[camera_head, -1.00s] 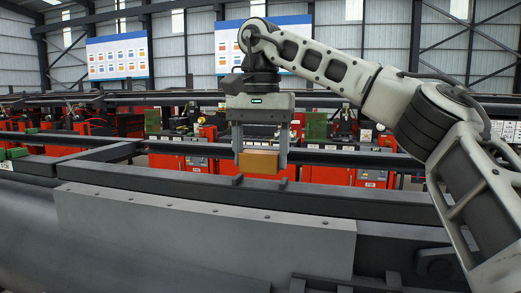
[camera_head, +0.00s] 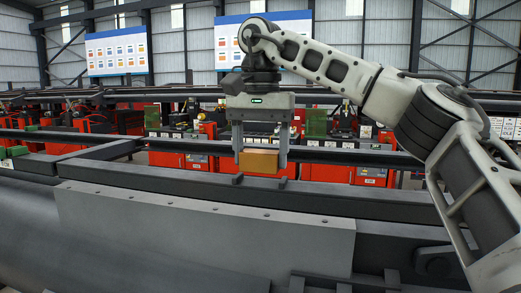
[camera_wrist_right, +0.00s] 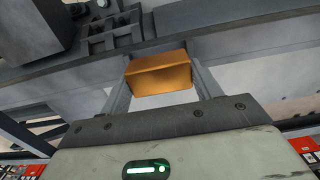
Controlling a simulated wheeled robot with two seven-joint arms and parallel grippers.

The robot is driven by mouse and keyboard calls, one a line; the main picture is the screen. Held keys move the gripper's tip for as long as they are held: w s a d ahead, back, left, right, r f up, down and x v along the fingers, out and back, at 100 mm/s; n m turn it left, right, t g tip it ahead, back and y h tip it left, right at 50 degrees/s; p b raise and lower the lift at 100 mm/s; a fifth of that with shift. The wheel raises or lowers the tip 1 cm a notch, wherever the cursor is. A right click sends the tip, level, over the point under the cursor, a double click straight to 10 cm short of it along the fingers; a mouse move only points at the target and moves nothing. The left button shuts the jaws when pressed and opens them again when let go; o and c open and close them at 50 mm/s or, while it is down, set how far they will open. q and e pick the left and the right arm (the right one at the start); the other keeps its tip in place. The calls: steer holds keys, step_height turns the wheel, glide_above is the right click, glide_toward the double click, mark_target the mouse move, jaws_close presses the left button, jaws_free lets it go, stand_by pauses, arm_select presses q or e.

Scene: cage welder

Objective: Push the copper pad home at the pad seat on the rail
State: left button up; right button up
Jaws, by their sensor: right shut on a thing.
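The copper pad (camera_head: 259,162) is an orange-brown block held between the two fingers of my right gripper (camera_head: 259,158). In the head view it hangs at the top of the dark rail (camera_head: 330,200), between two small dark lugs (camera_head: 238,179). I cannot tell whether its underside touches the rail. In the right wrist view the pad (camera_wrist_right: 158,74) sits level between the fingertips, with the rail (camera_wrist_right: 215,38) just beyond it. The pad seat itself is not clearly visible. My left gripper is not in view.
A grey plate with bolts (camera_head: 200,228) runs along the front of the rail. Red welding units (camera_head: 325,168) stand behind it. A dark block (camera_wrist_right: 35,30) and a bracket (camera_wrist_right: 110,35) lie close to the pad in the wrist view.

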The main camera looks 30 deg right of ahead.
mark_target(260, 151)
arm_select(q)
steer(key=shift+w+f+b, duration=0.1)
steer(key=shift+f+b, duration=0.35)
steer(key=shift+b, duration=0.05)
arm_select(e)
steer(key=shift+f, duration=0.9)
steer(key=o, duration=1.3)
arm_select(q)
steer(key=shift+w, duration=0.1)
arm_select(e)
step_height(260, 151, up, 6)
steer(key=p, duration=0.2)
steer(key=shift+p, duration=0.4)
step_height(260, 151, up, 4)
steer(key=shift+b, duration=0.3)
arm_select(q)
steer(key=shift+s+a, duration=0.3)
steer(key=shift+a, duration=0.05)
arm_select(e)
step_height(260, 151, up, 2)
steer(key=shift+r, duration=0.1)
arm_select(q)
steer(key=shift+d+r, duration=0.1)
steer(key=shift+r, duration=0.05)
